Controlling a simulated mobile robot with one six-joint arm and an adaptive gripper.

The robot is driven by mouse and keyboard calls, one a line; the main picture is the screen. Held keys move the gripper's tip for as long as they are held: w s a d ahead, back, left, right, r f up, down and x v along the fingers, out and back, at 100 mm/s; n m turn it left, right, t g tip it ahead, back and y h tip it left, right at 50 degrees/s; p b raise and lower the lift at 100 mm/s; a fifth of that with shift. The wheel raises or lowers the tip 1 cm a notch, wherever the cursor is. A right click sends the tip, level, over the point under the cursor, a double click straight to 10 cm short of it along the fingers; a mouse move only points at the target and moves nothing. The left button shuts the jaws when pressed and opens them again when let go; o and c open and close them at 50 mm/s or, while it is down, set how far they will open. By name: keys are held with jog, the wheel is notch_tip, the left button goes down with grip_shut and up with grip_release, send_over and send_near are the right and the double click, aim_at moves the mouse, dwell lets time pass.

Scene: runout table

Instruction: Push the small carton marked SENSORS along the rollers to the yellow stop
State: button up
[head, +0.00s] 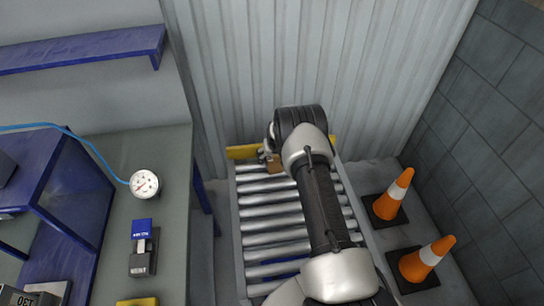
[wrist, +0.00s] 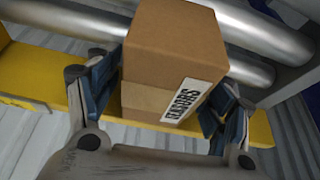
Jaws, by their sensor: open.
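The small brown carton marked SENSORS (wrist: 170,50) is upright between the two spread fingers of my gripper (wrist: 163,98) in the wrist view. One finger is at each side of it, close to its lower end; I cannot tell whether they touch it. The yellow stop (wrist: 45,75) runs across behind the carton in this view, and the carton overlaps it in the picture. Whether they touch is not clear. In the head view the carton (head: 275,165) is partly hidden by my gripper (head: 267,153), just in front of the yellow stop (head: 242,153) at the far end.
The rollers (head: 265,222) in front of the carton are partly covered by my arm. Two orange cones (head: 388,203) (head: 424,260) stand on the floor to the right. A bench (head: 180,165) with a gauge (head: 145,184) is at the left. A corrugated wall (head: 330,60) stands behind the stop.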

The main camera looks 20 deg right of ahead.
jog(key=v, duration=1.2)
jog(key=shift+s, duration=0.1)
dwell(0.4)
